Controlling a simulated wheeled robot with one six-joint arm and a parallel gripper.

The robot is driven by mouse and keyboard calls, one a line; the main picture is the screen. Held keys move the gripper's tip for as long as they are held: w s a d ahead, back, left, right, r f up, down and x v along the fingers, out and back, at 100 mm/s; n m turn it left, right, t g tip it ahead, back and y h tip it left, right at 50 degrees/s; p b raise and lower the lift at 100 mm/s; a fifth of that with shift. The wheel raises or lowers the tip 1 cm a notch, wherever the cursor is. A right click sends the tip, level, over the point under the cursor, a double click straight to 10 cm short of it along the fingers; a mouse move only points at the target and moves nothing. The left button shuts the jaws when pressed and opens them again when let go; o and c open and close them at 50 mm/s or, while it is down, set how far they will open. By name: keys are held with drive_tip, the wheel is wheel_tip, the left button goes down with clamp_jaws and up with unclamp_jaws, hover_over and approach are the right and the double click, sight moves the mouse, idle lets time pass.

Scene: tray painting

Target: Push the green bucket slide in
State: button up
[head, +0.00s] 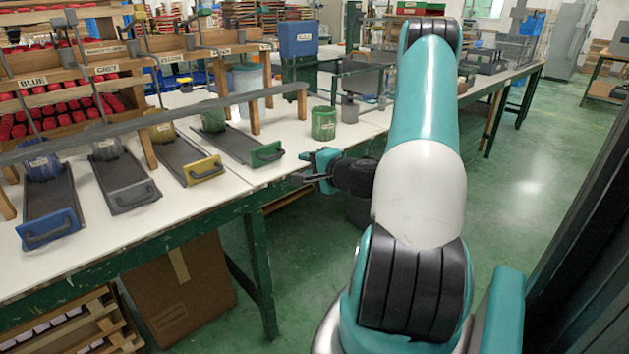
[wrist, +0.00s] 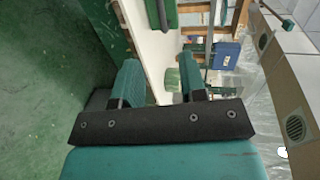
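The green bucket slide (head: 232,144) is a dark tray with a green front and a dark handle (head: 268,153). It lies on the white table beneath the rack and projects toward the table's front edge. A green bucket (head: 213,121) stands toward its back end. Part of the slide's green front also shows at the top of the wrist view (wrist: 172,14). My gripper (head: 306,171) is in front of the table, to the right of the handle and apart from it. In the wrist view its two teal fingers (wrist: 160,82) are spread with nothing held between them.
Yellow (head: 205,170), grey (head: 132,195) and blue (head: 48,229) slides lie to the left. A separate green pot (head: 323,123) stands on the table to the right of the green slide. Wooden posts and a long bar cross above the slides.

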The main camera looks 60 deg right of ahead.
drive_tip(key=shift+v, duration=1.1)
drive_tip(key=shift+r, duration=0.1)
drive_tip(key=shift+c, duration=0.4)
